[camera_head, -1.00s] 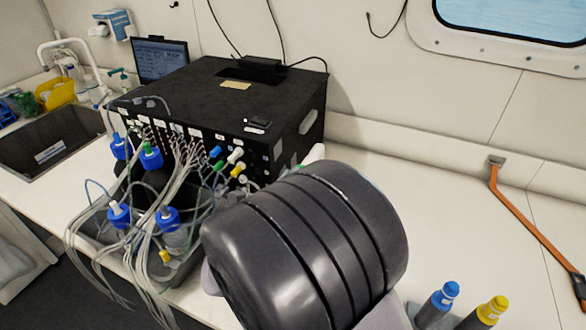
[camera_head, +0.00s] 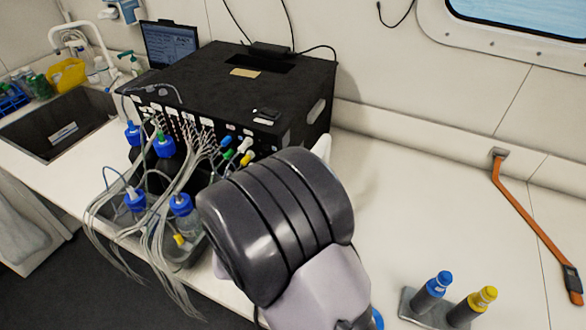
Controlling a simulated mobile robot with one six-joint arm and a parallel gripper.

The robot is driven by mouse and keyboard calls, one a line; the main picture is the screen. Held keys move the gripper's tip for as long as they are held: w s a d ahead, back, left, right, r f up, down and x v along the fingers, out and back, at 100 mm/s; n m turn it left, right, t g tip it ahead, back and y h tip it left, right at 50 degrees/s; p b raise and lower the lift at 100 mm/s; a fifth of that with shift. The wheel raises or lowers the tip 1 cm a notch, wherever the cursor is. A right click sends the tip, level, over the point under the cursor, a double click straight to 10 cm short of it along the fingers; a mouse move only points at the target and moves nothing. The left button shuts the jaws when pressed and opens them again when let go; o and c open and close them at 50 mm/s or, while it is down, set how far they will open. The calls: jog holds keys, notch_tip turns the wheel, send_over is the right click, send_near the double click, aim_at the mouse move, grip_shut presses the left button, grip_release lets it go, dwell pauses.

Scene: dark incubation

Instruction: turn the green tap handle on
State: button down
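A small green handle (camera_head: 228,154) sits on the front of the black box (camera_head: 210,88), among blue (camera_head: 227,141), white (camera_head: 245,144) and yellow (camera_head: 247,158) ones. It is too small to tell which way it is turned. A teal-green pump-like top (camera_head: 124,55) also shows beside the sink. My dark, rounded arm link fills the lower middle, just right of and below the coloured handles. My gripper is not visible; a white piece shows behind the link, but I cannot tell what it is.
Blue-capped bottles (camera_head: 180,204) with many grey tubes stand in a dark tray before the box. A holder (camera_head: 420,306) with blue-topped and yellow-topped tubes is at lower right. The counter's right middle is clear.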

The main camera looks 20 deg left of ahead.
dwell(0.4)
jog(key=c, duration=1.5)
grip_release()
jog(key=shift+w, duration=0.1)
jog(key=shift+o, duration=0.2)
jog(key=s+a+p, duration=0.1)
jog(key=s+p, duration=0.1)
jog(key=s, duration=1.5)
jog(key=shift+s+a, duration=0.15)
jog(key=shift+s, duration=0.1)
